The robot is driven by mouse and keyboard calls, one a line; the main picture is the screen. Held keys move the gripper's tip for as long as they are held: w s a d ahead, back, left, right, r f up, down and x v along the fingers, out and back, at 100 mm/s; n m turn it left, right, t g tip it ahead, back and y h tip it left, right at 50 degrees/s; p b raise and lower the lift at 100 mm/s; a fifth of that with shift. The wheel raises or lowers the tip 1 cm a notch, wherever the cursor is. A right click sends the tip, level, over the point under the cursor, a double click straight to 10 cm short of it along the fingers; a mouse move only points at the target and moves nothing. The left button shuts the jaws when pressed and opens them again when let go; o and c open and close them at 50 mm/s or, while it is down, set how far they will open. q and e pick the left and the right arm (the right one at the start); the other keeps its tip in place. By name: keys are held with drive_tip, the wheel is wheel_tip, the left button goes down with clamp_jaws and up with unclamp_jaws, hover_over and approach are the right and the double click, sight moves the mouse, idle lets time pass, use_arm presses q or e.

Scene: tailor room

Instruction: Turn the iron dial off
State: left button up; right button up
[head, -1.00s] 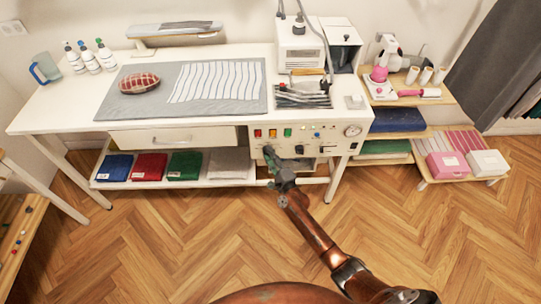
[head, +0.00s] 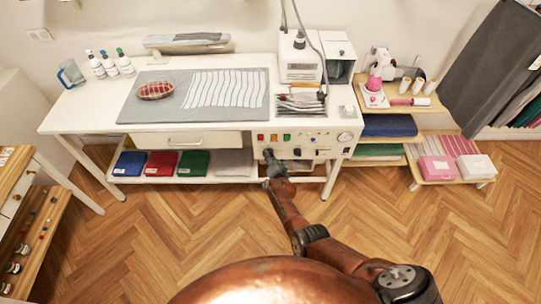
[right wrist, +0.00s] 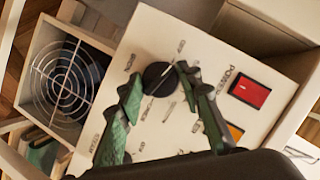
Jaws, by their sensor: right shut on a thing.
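The iron station's control panel (head: 322,140) is on the front of the white table, with coloured buttons along its top and a gauge at its right. A black round dial (right wrist: 160,79) shows on this panel in the right wrist view, beside a red power switch (right wrist: 250,87). My right gripper (right wrist: 163,82) has its green fingers on either side of the dial and is shut on it. In the head view the right gripper (head: 270,156) is at the panel's left part and hides the dial. My left gripper is not in view.
A drawer (head: 185,141) is left of the panel. Folded cloths lie on the shelf below. A fan grille (right wrist: 68,80) is beside the panel. The floor in front is clear.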

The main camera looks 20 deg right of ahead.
drive_tip(key=shift+a+n+g+h+p, duration=0.3)
drive_tip(key=shift+n+h+p, duration=0.25)
drive_tip(key=shift+n, duration=0.25)
drive_tip(key=shift+d, duration=0.1)
drive_tip(key=o, duration=1.2)
drive_tip(key=shift+c, duration=0.2)
drive_tip(key=shift+d, duration=0.1)
